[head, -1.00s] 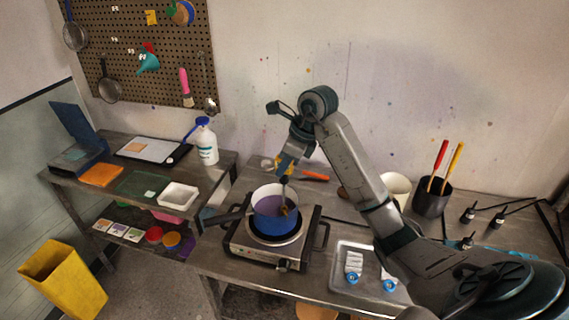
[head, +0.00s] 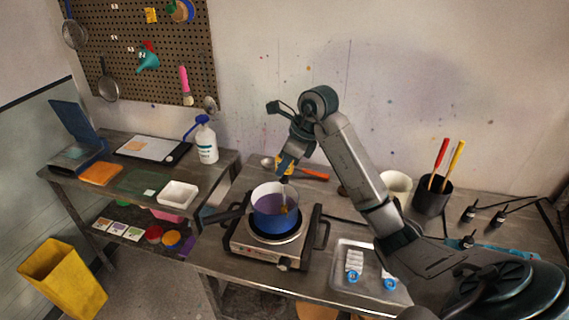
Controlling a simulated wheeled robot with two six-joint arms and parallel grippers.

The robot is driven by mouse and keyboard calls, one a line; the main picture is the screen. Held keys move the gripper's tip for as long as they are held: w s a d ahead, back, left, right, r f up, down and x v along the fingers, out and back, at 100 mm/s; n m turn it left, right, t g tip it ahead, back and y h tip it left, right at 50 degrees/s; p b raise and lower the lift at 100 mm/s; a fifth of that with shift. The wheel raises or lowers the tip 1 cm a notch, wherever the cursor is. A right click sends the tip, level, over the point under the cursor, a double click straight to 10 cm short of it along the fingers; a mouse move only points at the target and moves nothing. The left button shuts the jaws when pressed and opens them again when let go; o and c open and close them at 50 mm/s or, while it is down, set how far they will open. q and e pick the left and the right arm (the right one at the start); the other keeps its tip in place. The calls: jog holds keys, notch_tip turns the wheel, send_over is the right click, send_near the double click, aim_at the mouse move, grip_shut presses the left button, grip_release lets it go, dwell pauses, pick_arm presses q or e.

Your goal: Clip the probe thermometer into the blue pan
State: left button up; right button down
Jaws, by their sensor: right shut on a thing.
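The blue pan (head: 275,220) sits on the hot plate, with purple liquid inside and its dark handle pointing left. My right gripper (head: 285,177) is above the back right part of the pan, pointing down. It is shut on a thin upright thing, which I take to be the probe thermometer (head: 284,196). Its lower part is inside the pan, near the right inner wall, with a yellowish piece low down. I cannot tell whether it touches the rim. The gripper hides its upper part. My left gripper is out of view.
The hot plate (head: 240,247) stands on the metal table. An orange-handled tool (head: 314,174) lies behind it. A metal tray (head: 341,284) with blue-ringed items is to the right. A white bottle (head: 205,145) stands on the left table. A black holder (head: 431,197) stands at right.

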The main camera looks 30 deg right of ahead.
aim_at(284, 179)
jog(key=shift+f, duration=0.3)
dwell(0.4)
jog(key=shift+f+b, duration=0.5)
jog(key=shift+b, duration=0.2)
jog(key=shift+f, duration=0.2)
jog(key=shift+f+b, duration=0.45)
jog(key=shift+b, duration=0.15)
jog(key=shift+f, duration=0.15)
jog(key=shift+f+b, duration=0.45)
jog(key=shift+b, duration=0.15)
dwell(0.5)
jog(key=shift+f+b, duration=0.6)
jog(key=shift+f, duration=0.15)
